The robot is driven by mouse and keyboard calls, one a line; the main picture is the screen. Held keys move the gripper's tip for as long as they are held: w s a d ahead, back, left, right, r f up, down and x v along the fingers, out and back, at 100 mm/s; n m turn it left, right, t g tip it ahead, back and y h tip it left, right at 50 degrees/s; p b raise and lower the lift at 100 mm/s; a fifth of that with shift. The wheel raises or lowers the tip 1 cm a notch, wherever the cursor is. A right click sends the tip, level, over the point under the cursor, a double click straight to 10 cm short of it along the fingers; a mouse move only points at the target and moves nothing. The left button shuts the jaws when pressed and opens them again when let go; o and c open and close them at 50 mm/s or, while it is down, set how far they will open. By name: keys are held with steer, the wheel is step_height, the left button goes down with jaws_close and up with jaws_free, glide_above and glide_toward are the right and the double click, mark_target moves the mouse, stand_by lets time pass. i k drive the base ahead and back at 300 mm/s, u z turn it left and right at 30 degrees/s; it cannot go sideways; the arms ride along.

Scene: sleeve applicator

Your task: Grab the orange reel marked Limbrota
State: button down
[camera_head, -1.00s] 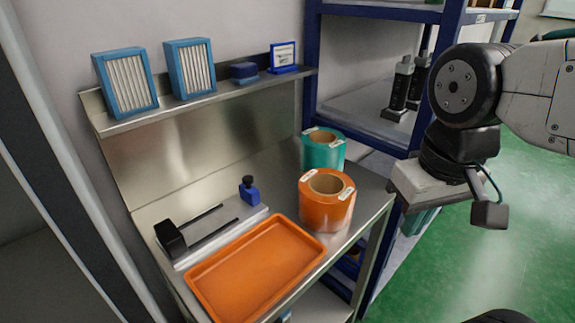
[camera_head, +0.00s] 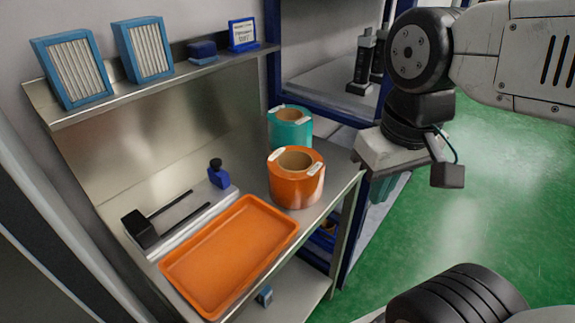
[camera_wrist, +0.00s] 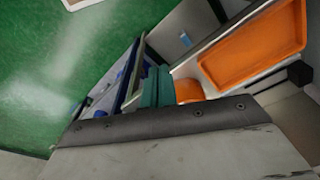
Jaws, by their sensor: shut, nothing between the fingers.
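The orange reel (camera_head: 297,185) stands upright on the steel bench, with a brown core and white tags on its top rim. The tag writing is too small to read. In the wrist view the orange reel (camera_wrist: 188,91) is partly hidden behind the grey edge of my gripper. My gripper (camera_head: 388,156) is up and to the right of the reel, apart from it, past the bench's right edge. It is shut and empty. Its fingertips are hard to make out.
A teal reel (camera_head: 290,128) stands just behind the orange one. An orange tray (camera_head: 232,262) lies at the bench front, left of the reel. A black-and-grey sleeve device (camera_head: 140,228) and a blue bottle (camera_head: 219,176) are behind it. A blue-framed rack (camera_head: 272,78) stands behind.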

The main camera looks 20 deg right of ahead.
mark_target(296, 174)
steer(key=z, duration=1)
steer(key=k, duration=0.6)
steer(key=z, duration=0.25)
